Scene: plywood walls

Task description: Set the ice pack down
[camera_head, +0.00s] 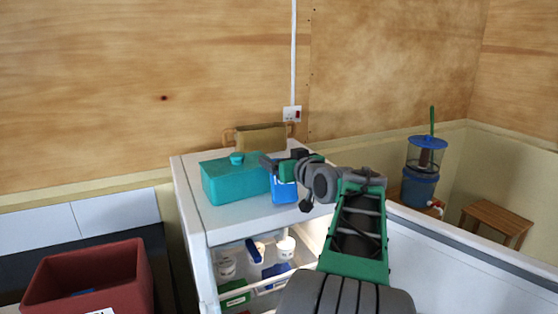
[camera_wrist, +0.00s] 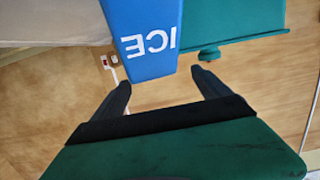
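The blue ice pack (camera_head: 284,191) stands upright on top of the white fridge (camera_head: 231,224), just right of a teal lidded box. In the wrist view the ice pack (camera_wrist: 148,38) shows its white ICE lettering, with one end between and just beyond my fingertips. My gripper (camera_wrist: 161,77) is open, with a gap visible between each finger and the pack. In the head view my gripper (camera_head: 285,163) is at the pack's top, and my arm hides part of the fridge top to the right.
The teal box (camera_head: 232,183) stands close on the left, and a brown bread-bin-like object (camera_head: 261,138) is behind. The fridge is open below, with tubs on its shelf (camera_head: 240,263). A red bin (camera_head: 90,275) is at lower left; a blue-lidded dispenser (camera_head: 424,175) is at right.

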